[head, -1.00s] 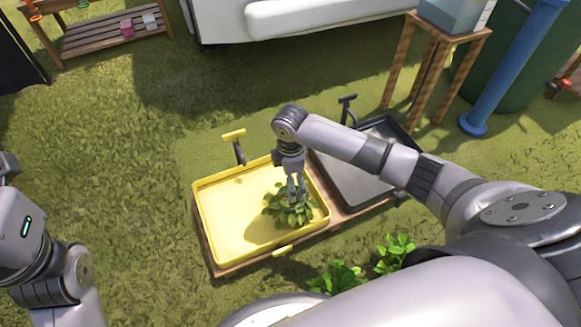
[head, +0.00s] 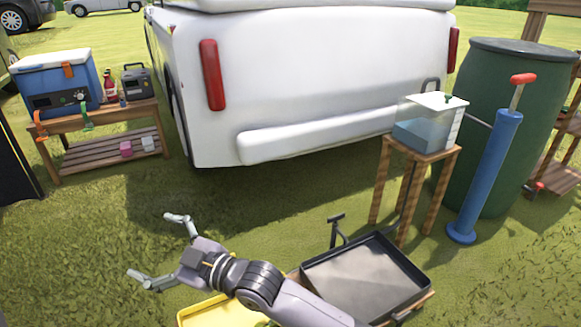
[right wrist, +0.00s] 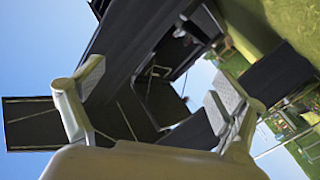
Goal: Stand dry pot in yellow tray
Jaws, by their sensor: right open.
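The yellow tray (head: 215,312) shows only in part at the bottom of the head view, partly covered by my right arm. My left gripper is out of view.
A black tray (head: 365,275) stands right of the yellow one. A wooden stand with a clear water tank (head: 425,135), a blue pump (head: 485,175) and a green barrel (head: 520,110) stand at the right. A white vehicle (head: 310,90) blocks the back. Grass at left is open.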

